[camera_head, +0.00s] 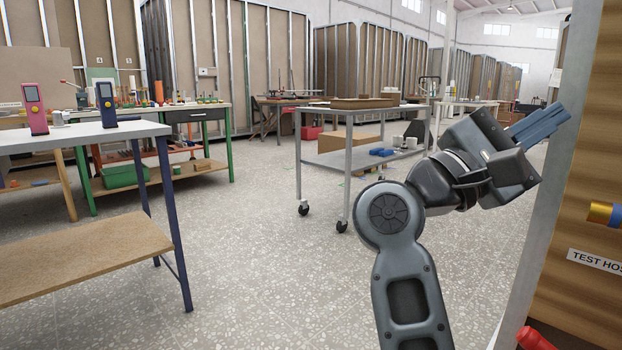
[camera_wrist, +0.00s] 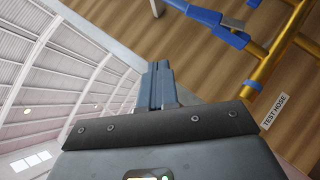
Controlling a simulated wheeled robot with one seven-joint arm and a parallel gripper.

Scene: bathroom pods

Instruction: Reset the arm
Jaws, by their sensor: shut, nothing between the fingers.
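My gripper (camera_head: 540,124) is raised at the right of the head view, at the end of my bent grey arm. Its blue fingers are shut together with nothing between them, and they point up and to the right. In front of it stands a wooden panel (camera_head: 588,150) with a metal edge. In the wrist view the shut fingers (camera_wrist: 157,82) show in the middle, with the wooden panel (camera_wrist: 110,22) behind them. I cannot tell the exact gap between fingertips and panel.
The panel carries brass pipes (camera_wrist: 275,50) with blue bands and a "TEST HOSE" label (camera_head: 597,262). A grey wheeled cart (camera_head: 345,160) stands in the middle. A white-topped table (camera_head: 80,134) holding a pink device (camera_head: 34,108) and a blue device (camera_head: 105,104) is at left. Floor between is clear.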

